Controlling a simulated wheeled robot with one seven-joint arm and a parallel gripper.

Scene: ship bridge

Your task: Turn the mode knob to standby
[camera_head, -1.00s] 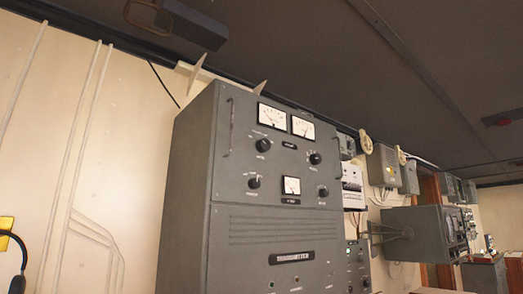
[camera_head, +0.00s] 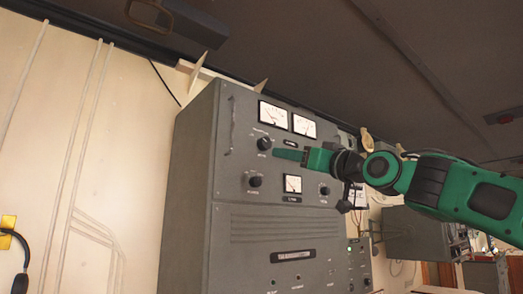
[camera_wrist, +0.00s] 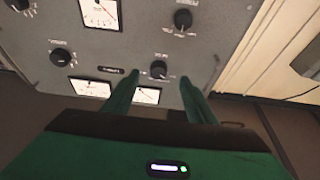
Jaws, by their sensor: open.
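The grey transmitter cabinet (camera_head: 188,185) carries several black knobs; their labels are too small to read, so I cannot tell by name which is the mode knob. The upper left knob (camera_head: 264,143) is closest to my gripper (camera_head: 276,153), which reaches in from the right, fingertips just below and right of it. In the wrist view, turned upside down, this knob (camera_wrist: 158,68) shows between the two open green fingers. I cannot tell whether they touch it. The lower left knob (camera_head: 255,181) and the right-hand knob (camera_head: 324,190) stand clear. The upper right knob is behind my arm.
Two meters (camera_head: 272,114) sit above the upper knobs and a smaller meter (camera_head: 292,184) between the lower ones. Wall-mounted equipment (camera_head: 400,235) stands to the right behind my arm.

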